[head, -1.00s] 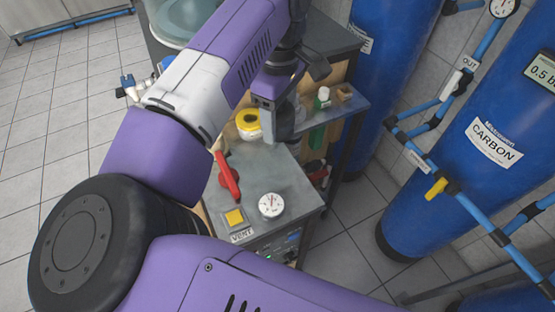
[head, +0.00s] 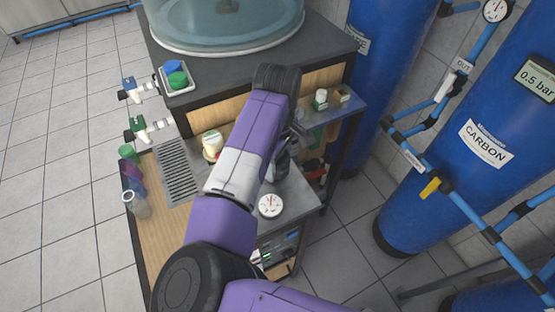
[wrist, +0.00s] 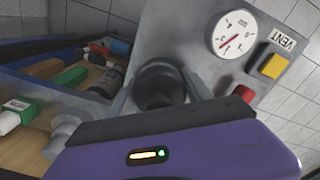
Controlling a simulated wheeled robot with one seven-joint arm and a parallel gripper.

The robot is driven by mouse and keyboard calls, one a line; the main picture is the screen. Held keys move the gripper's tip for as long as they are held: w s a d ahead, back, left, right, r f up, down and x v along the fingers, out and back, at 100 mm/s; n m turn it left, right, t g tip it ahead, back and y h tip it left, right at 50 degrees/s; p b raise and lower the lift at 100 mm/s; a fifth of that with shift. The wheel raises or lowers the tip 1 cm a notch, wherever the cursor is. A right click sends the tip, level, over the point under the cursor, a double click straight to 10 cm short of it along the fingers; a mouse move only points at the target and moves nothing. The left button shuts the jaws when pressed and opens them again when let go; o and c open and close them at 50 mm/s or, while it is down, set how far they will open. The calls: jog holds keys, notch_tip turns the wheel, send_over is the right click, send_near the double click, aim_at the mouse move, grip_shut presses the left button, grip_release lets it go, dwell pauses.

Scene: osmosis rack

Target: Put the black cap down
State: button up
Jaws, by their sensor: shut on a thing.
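The black cap (wrist: 160,86) is a dark round piece, seen from close up in the wrist view. My gripper (wrist: 160,97) is shut on it, with grey fingers on both sides. The grey panel top with the gauge lies around and beyond the cap. I cannot tell whether the cap touches that surface. In the head view my gripper (head: 283,165) is mostly hidden behind my purple arm, over the panel's right side, and the cap cannot be made out there.
A pressure gauge (wrist: 235,35), yellow button (wrist: 273,66) and red handle part (wrist: 241,95) are close by. A grate (head: 178,170) and tray (head: 178,76) are left. Blue tanks (head: 470,150) stand right.

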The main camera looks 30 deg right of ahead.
jog(key=shift+f, duration=0.1)
jog(key=o, duration=1.3)
jog(key=shift+o, duration=0.2)
notch_tip(320, 180, up, 12)
jog(key=b, duration=0.3)
jog(key=shift+r, duration=0.2)
